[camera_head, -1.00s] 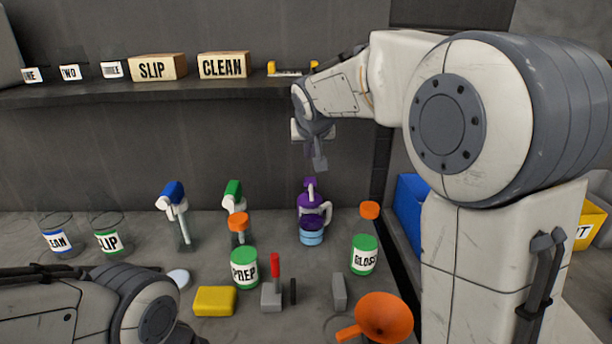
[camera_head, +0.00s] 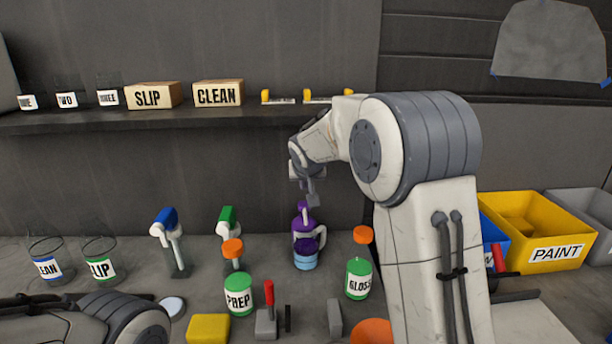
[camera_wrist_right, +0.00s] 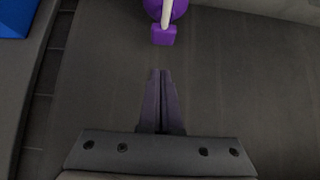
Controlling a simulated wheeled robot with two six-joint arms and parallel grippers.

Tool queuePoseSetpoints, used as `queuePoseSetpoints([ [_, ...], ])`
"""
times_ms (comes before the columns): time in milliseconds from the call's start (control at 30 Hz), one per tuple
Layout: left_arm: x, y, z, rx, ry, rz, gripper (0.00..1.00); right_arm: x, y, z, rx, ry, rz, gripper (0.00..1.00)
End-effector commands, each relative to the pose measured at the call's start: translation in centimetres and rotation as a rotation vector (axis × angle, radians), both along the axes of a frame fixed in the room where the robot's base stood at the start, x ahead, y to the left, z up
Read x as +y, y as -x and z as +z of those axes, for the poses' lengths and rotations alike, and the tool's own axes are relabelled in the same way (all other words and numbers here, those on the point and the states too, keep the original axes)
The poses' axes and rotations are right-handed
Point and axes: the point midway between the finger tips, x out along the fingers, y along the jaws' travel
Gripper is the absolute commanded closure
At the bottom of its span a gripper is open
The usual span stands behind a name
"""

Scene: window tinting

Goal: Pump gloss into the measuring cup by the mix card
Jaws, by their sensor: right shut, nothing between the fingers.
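My right gripper (camera_head: 312,202) is shut and empty, fingers pointing down just above the pump head; in the wrist view a small gap shows between the fingertips (camera_wrist_right: 160,72) and the purple head. A green jar labelled GLOSS (camera_head: 358,281) stands to the right, an orange top above it. I cannot make out the measuring cup or mix card. My left gripper is out of frame.
Clear cups labelled CLEAN (camera_head: 46,262) and SLIP (camera_head: 100,262) stand at left. A yellow PAINT bin (camera_head: 540,232) is at right. The shelf (camera_head: 200,116) overhangs behind.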

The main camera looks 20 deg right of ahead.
Motion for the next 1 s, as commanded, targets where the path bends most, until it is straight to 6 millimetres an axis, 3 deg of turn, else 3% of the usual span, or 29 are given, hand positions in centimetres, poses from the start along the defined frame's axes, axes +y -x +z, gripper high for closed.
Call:
queuePoseSetpoints([
  [67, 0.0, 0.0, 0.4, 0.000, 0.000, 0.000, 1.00, -0.3, -1.1, -1.2, 0.003, 0.001, 0.000, 1.00],
  [300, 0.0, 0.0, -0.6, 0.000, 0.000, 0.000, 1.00, -0.2, -0.8, -4.4, 0.001, 0.000, 0.001, 1.00],
  [767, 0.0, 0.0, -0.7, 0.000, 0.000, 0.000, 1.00, -0.2, -0.8, -4.9, -0.001, 0.001, 0.001, 1.00],
  [1000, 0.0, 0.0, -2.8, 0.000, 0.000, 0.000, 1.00, -0.2, -0.8, -6.5, -0.001, 0.001, 0.001, 1.00],
])
